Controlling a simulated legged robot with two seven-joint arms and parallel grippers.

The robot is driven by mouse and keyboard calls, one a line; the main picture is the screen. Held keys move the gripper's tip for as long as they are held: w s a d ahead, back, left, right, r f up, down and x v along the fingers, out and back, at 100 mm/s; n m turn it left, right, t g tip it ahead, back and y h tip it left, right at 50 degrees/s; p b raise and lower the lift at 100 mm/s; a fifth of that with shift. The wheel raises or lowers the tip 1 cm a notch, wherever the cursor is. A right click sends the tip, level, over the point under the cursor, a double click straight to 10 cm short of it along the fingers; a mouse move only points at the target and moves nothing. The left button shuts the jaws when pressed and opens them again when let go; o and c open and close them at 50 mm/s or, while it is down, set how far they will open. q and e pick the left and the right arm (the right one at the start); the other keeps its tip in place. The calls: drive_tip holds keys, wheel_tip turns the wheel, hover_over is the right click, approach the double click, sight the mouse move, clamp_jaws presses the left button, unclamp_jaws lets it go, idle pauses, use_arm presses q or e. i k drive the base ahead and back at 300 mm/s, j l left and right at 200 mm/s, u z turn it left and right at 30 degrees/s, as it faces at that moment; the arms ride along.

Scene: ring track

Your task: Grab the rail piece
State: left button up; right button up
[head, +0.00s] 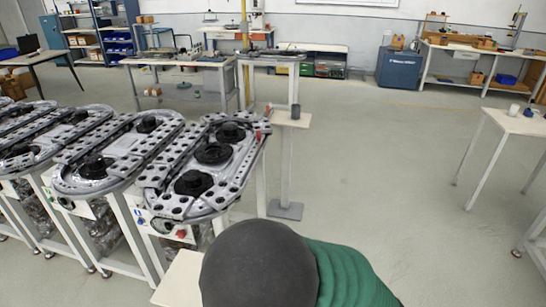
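Several oval grey ring tracks with black round discs stand on white-legged frames at the left; the nearest track (212,155) is whole in view. I cannot single out a separate rail piece. A small dark upright object (295,112) sits on a narrow pale stand (277,119) at the far end of this track; it is too small to identify. Small red parts show on the track's right edge near that stand. Neither of my grippers shows in the head view.
A dark rounded shape (258,265) and a green ribbed shape (345,275) fill the bottom centre and hide what lies behind. A pale table (515,122) with small items stands at the right. Workbenches line the back. The floor (370,150) between is clear.

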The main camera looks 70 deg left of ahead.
sight(250, 156)
drive_tip(key=i+j+u, duration=0.1)
drive_tip(key=i+u, duration=0.8)
drive_tip(key=i+l+u, duration=0.2)
drive_tip(key=i+u, duration=0.2)
drive_tip(key=k, duration=0.05)
